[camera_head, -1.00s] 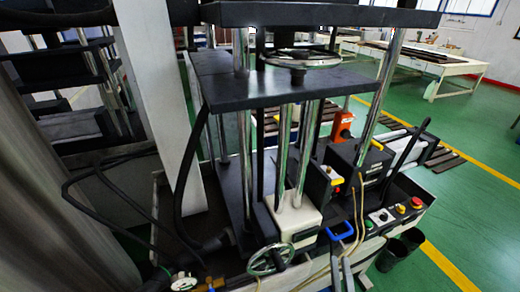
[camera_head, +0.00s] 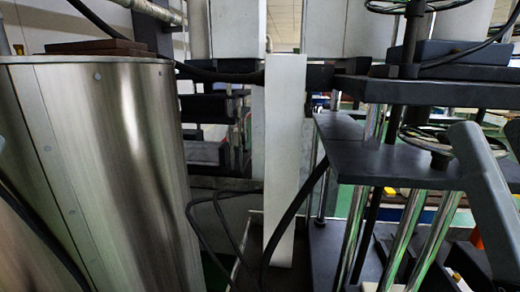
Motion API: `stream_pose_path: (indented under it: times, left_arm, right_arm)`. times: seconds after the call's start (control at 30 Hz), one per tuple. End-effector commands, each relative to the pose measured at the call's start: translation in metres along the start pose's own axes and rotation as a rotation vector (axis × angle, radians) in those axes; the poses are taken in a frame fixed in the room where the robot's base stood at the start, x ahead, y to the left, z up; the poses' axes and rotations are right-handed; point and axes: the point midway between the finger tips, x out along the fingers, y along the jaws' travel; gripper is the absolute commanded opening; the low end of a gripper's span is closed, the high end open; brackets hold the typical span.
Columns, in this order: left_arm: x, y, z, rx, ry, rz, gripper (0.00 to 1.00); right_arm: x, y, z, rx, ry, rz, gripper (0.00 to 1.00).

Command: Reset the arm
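Neither of my grippers shows in the head view, so what they hold cannot be seen. A press-like machine (camera_head: 385,150) stands on the right, with dark flat plates on shiny upright columns. A handwheel (camera_head: 428,137) sits on its middle plate. Its lower part is cut off by the bottom edge of the picture.
A large brushed-metal cylinder (camera_head: 110,165) fills the left side, with a brown block (camera_head: 100,46) on top. A white post (camera_head: 285,160) stands between it and the machine. Black cables (camera_head: 297,215) hang near the post. A further dark machine (camera_head: 205,125) stands behind.

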Motion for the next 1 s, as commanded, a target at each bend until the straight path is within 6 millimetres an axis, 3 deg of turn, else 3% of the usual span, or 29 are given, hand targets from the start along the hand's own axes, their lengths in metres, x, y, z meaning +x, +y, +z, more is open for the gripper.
stream_pose_path:
  times: [0.03,0.1,0.27,0.5,0.6,0.73,1.0]
  left_arm:
    - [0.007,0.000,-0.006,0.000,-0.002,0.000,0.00]
    - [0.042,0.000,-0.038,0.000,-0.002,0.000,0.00]
    - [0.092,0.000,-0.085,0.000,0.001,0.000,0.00]
    - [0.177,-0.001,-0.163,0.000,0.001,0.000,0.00]
    - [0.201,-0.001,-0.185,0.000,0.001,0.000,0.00]
    - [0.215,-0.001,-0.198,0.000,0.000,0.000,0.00]
    - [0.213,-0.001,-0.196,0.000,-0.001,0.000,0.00]
  right_arm:
    - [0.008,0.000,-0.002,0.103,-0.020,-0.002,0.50]
    - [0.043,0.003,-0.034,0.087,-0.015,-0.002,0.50]
    - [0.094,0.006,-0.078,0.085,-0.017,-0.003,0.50]
    - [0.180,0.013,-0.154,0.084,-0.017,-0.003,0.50]
    - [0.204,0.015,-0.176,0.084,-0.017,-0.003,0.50]
    - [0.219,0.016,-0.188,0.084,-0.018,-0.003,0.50]
    - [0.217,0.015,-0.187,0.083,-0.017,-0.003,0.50]
